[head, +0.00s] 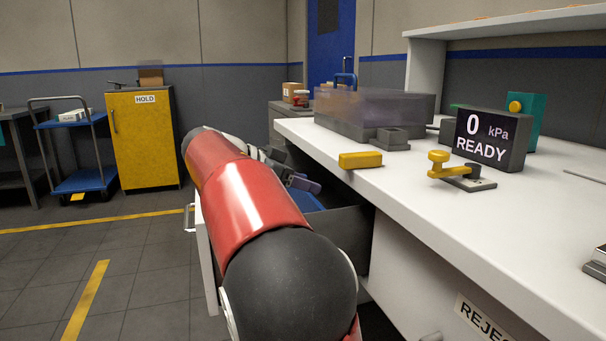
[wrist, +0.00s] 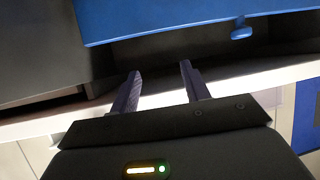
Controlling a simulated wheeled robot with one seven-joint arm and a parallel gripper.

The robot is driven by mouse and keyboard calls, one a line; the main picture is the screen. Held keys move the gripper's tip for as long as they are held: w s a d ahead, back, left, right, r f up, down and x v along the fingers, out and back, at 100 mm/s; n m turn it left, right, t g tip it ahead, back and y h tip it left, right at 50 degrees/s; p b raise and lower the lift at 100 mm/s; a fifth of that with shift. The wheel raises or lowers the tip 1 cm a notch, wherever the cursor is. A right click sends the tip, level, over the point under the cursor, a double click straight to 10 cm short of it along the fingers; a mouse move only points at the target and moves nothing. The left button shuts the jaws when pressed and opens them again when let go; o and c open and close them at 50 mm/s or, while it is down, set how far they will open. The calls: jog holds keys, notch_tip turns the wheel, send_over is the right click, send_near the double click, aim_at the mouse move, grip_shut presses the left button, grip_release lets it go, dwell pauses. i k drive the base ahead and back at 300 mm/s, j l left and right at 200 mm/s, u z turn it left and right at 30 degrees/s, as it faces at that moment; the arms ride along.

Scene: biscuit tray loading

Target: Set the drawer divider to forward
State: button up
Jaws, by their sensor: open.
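The open drawer (head: 203,250) sticks out under the bench, to the left of the worktop edge. A blue part inside it (head: 308,201) shows behind my arm; it looks like the divider, but its setting cannot be told. In the wrist view a broad blue panel (wrist: 190,18) with a small blue tab (wrist: 241,33) lies beyond my fingertips. My gripper (head: 298,182) is over the drawer. In the wrist view its fingers (wrist: 160,70) are apart with nothing between them, in front of a pale drawer edge. My arm hides much of the drawer in the head view.
The white worktop (head: 430,215) carries a yellow block (head: 360,160), a yellow lever (head: 450,167), a translucent-lidded box (head: 370,110) and a display reading 0 kPa READY (head: 490,138). A yellow HOLD cabinet (head: 145,140) and a blue cart (head: 80,180) stand at the left. Floor between is clear.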

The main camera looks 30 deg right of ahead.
aim_at(302, 199)
jog(key=i+j+z, duration=0.7)
jog(key=j, duration=0.3)
